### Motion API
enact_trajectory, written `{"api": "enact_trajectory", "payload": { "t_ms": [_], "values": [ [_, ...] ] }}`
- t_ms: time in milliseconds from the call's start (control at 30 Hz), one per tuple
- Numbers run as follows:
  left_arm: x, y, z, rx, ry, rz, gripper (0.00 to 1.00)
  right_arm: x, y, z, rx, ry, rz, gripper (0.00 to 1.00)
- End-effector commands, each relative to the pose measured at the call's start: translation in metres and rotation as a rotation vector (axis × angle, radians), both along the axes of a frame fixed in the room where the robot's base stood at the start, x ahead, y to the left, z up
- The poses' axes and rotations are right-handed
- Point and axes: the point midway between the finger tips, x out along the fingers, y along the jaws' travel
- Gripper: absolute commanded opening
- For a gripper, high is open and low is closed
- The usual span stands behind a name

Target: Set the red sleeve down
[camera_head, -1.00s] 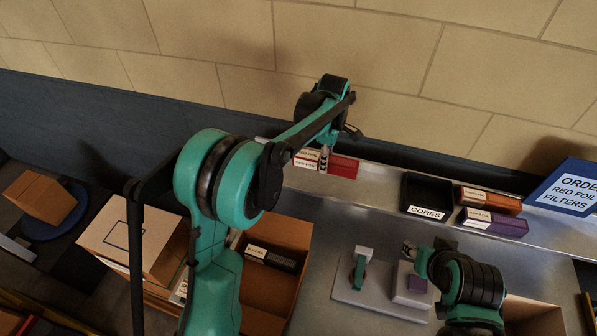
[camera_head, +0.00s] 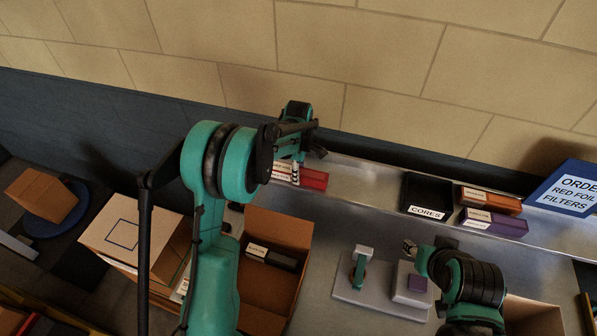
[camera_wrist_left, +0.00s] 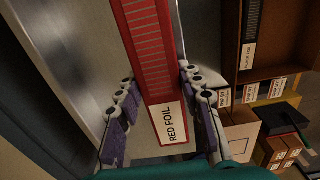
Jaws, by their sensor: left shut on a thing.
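The red sleeve (camera_head: 314,180), with a white end label, is at the left end of the metal shelf (camera_head: 362,183) in the head view. My left gripper (camera_head: 296,174) is shut on it from above, near its labelled end. In the left wrist view the sleeve (camera_wrist_left: 151,55) runs between the two fingers (camera_wrist_left: 163,112), and its label reads RED FOIL. I cannot tell whether its underside touches the shelf.
A black CORES tray (camera_head: 428,192), an orange sleeve (camera_head: 490,200) and a purple sleeve (camera_head: 494,222) are further right on the shelf. A blue order sign (camera_head: 570,190) stands at the right. An open cardboard box (camera_head: 283,228) is below my left gripper. The shelf between sleeve and tray is clear.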

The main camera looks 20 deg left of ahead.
Motion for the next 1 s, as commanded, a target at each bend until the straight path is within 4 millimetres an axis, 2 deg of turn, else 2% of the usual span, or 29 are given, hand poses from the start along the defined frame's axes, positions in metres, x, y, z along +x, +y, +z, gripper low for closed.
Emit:
{"api": "enact_trajectory", "payload": {
  "t_ms": [200,233,300,567,700,867,1000],
  "values": [
    [0.000,0.000,-0.004,0.000,0.000,0.000,0.07,0.000,0.000,-0.005,0.000,0.000,0.000,0.40],
    [0.000,0.000,-0.004,0.000,0.000,0.000,0.42,0.000,0.000,-0.004,0.000,0.000,0.000,0.40],
    [0.000,0.000,-0.003,0.000,0.000,0.000,0.58,0.000,0.000,-0.004,0.000,0.000,0.000,0.40],
    [0.000,0.000,-0.003,0.000,0.000,0.000,0.58,0.000,0.000,-0.003,0.000,0.000,0.000,0.40],
    [0.000,0.000,0.004,0.000,0.000,0.000,0.58,0.000,0.000,0.002,0.000,0.000,0.000,0.40],
    [0.000,0.000,0.031,0.000,0.000,0.000,0.58,0.000,0.000,0.000,0.000,0.000,0.000,0.40],
    [0.000,0.000,0.063,0.000,0.000,0.000,0.58,0.000,0.000,0.000,0.000,0.000,0.000,0.40]
  ]
}}
